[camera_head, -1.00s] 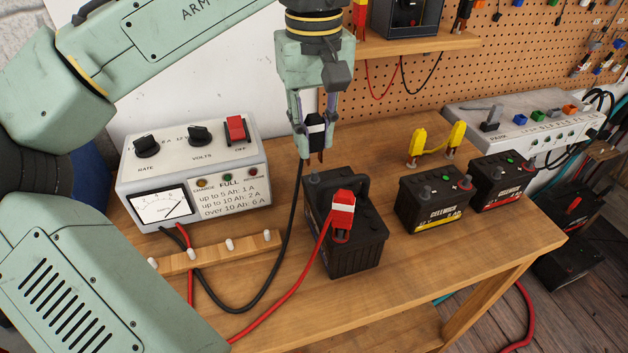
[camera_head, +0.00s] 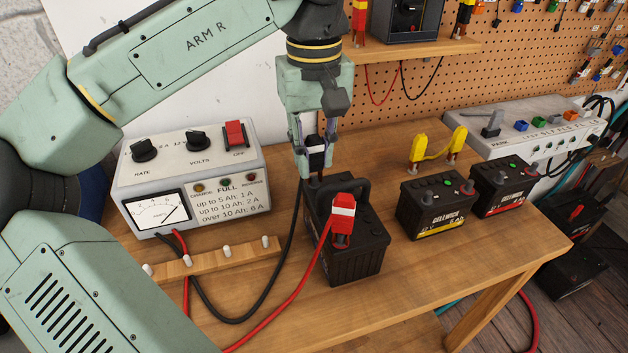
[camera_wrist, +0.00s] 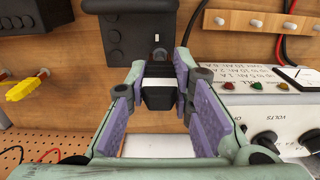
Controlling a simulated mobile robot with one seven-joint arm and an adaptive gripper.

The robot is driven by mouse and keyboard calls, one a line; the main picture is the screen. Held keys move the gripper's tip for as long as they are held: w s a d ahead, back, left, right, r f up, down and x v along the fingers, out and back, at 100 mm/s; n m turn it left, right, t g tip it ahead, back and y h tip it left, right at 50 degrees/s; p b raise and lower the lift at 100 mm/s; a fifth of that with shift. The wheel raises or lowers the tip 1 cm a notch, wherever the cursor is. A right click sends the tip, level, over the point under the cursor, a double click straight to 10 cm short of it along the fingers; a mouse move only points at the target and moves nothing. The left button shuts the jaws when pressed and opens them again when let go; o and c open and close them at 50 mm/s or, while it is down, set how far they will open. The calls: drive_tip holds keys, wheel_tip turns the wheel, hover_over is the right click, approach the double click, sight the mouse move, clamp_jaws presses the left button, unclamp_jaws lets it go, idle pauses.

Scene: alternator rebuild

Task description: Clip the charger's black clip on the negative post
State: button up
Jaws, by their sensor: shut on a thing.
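The black clip (camera_head: 316,158), with a white band, is between the fingers of my gripper (camera_head: 317,165). My gripper is shut on it, and it also shows in the wrist view (camera_wrist: 158,92). The clip hangs upright over the back left corner of the near battery (camera_head: 345,262). In the wrist view a grey post (camera_wrist: 159,54) on that battery lies just beyond the clip's tip. I cannot tell whether they touch. The red clip (camera_head: 343,212) is on the battery's front post. The charger (camera_head: 190,180) stands to the left, with a black cable (camera_head: 290,240) running to the black clip.
A wooden peg rail (camera_head: 215,260) lies before the charger. Two smaller batteries (camera_head: 436,208) (camera_head: 500,186) stand to the right, with a yellow jumper (camera_head: 437,148) behind them. The battery's black handle (camera_head: 352,185) rises close to my gripper. The front right of the bench is clear.

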drive_tip(key=shift+f, duration=0.15)
drive_tip(key=o, duration=0.9)
drive_tip(key=shift+r+p, duration=2.1)
drive_tip(key=shift+r, duration=2.15)
